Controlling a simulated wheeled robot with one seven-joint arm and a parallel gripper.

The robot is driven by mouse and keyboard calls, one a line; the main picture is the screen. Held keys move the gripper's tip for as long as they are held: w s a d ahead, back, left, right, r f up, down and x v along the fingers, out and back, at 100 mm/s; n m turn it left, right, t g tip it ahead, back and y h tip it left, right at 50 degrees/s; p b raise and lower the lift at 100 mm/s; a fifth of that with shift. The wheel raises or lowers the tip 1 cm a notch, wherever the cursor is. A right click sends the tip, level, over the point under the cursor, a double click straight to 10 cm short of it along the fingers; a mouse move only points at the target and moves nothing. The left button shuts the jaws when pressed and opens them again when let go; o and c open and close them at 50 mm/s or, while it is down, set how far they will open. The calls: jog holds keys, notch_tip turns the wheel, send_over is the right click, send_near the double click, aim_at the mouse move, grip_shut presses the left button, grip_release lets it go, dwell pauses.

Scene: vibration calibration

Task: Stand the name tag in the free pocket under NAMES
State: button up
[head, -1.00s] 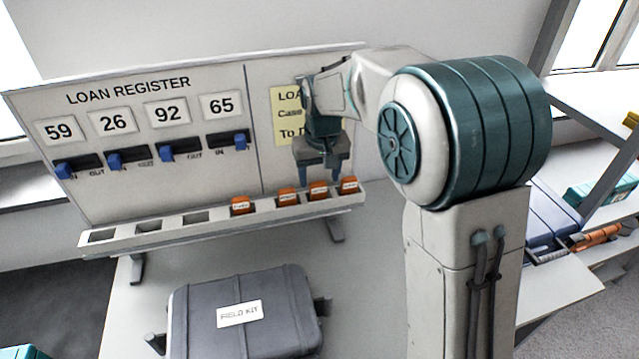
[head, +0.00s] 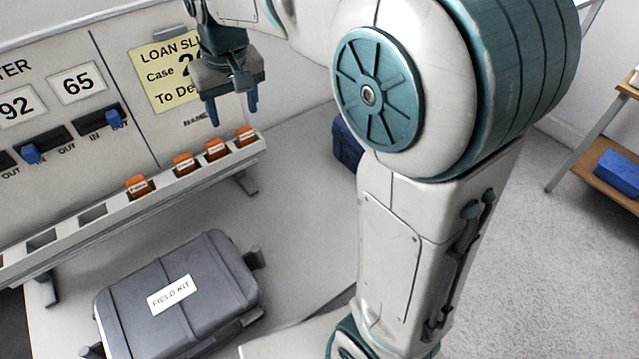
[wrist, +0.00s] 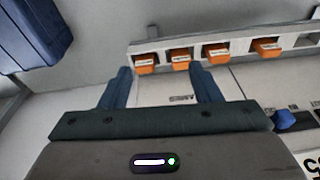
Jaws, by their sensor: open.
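Several orange tags with white labels stand in the ledge pockets. Three are grouped at the right end, under the NAMES lettering (head: 197,120): a left one (head: 184,164), a middle one (head: 215,149) and a right one (head: 246,135). Another orange tag (head: 138,187) stands apart, further left. I see no clearly empty pocket among the right three, and the writing on the tags is too small to read. My gripper (head: 232,112) is open and empty, above the right end of the ledge. In the wrist view its fingers (wrist: 160,70) point toward the tags, apart from them.
The pocket ledge (head: 75,237) has empty pockets at left, one of them (head: 92,213) beside the lone tag. Blue sliders (head: 31,154) and a yellow loan slip (head: 150,88) are on the board. A grey field kit case (head: 205,280) lies on the table in front.

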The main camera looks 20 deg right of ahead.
jog(key=s+d+f+m, duration=0.1)
jog(key=s+d+f, duration=0.2)
jog(key=s, duration=0.6)
jog(key=s+d+f+m+t, duration=0.1)
jog(key=s+d+f, duration=0.2)
jog(key=s+d, duration=0.4)
jog(key=s, duration=0.3)
jog(key=shift+s+d+f+h, duration=0.2)
jog(key=shift+f+h, duration=0.1)
jog(key=shift+f, duration=0.1)
